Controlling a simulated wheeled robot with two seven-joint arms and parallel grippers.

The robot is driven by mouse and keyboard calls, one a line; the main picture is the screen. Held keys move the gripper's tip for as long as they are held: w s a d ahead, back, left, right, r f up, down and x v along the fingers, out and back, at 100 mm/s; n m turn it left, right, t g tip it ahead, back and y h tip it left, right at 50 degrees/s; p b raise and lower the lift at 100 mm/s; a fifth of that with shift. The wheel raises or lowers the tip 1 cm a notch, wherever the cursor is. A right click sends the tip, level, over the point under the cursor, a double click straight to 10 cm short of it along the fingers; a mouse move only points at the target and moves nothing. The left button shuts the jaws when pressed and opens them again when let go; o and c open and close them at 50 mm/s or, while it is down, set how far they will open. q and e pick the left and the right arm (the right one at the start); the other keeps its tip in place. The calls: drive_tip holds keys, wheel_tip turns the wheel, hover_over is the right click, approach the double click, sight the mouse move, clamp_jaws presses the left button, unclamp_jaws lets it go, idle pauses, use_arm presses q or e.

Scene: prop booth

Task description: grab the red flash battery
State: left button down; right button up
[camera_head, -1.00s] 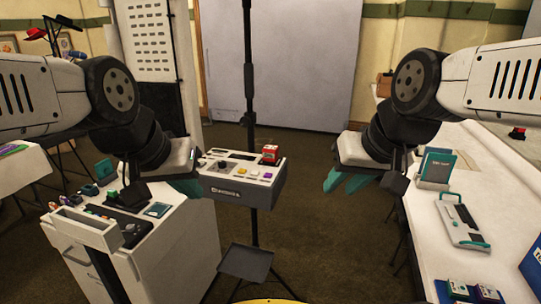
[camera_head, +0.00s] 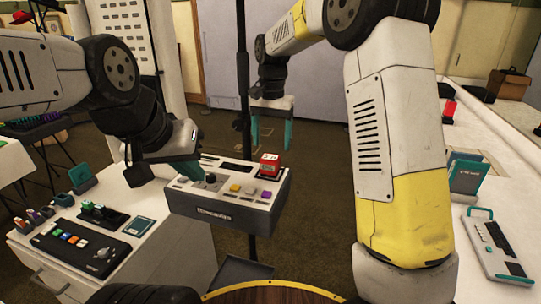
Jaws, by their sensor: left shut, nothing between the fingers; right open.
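The red flash battery (camera_head: 269,162), a small red block with a white front, stands on the right end of the grey-and-white console box (camera_head: 225,210) on the stand. My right gripper (camera_head: 271,143) is open, with its two teal fingers pointing down and apart. In the picture it is just above the red battery, apparently farther back; the exact depth gap is hard to tell. My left gripper (camera_head: 196,174) is shut and empty by the console's left end. Its fingers are partly seen.
A white cabinet (camera_head: 160,250) with a dark button panel (camera_head: 85,245) and small items stands at the left. A white table (camera_head: 480,150) at the right carries a teal-handled device (camera_head: 495,245) and a teal book-like item (camera_head: 466,172). A thin black pole (camera_head: 243,80) rises behind the console.

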sight(270, 157)
drive_tip(key=shift+w+a+f, duration=0.2)
drive_tip(key=shift+w+f, duration=0.15)
drive_tip(key=shift+f, duration=0.35)
wheel_tip(270, 157, down, 7)
drive_tip(key=shift+r, duration=0.1)
clamp_jaws()
